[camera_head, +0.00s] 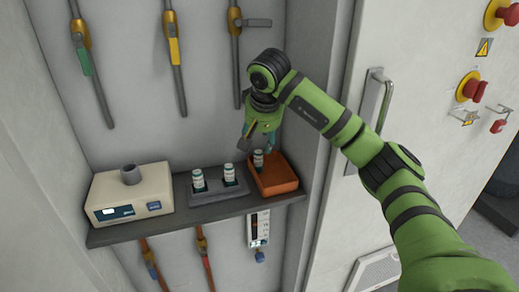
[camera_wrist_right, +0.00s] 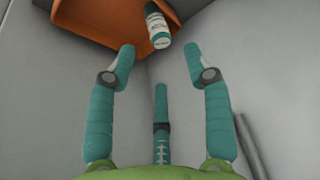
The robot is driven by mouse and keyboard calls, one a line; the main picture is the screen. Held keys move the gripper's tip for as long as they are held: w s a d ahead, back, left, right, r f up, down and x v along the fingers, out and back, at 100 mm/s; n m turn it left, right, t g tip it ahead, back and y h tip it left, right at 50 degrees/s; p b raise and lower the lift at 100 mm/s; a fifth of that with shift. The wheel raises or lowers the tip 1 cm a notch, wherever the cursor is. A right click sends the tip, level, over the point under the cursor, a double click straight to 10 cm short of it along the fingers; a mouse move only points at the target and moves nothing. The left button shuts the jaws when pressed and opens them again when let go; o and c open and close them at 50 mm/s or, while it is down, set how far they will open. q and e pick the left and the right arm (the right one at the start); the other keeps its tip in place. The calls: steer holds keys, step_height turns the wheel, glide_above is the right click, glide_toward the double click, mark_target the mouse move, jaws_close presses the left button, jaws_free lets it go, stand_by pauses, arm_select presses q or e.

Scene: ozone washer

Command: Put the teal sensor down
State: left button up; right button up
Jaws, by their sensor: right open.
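A small white sensor with teal bands (camera_head: 258,158) is at the orange tray (camera_head: 283,186) on the right end of the shelf. In the right wrist view the sensor (camera_wrist_right: 157,24) shows within the orange tray (camera_wrist_right: 100,22), near its edge. I cannot tell whether it stands or leans. My right gripper (camera_head: 257,142) is just above the tray. In the right wrist view its teal fingers (camera_wrist_right: 157,52) are spread with nothing between them, and the sensor is apart, beyond the fingertips. My left gripper is not in view.
Two similar vials (camera_head: 198,180) (camera_head: 229,174) stand in a grey holder (camera_head: 215,196) beside the tray. A beige instrument (camera_head: 128,196) stands at the left end of the dark shelf (camera_head: 185,218). Pipes with valves (camera_head: 172,50) run up the back wall. A cabinet door handle (camera_head: 384,98) is at right.

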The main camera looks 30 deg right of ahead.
steer(key=v, duration=0.6)
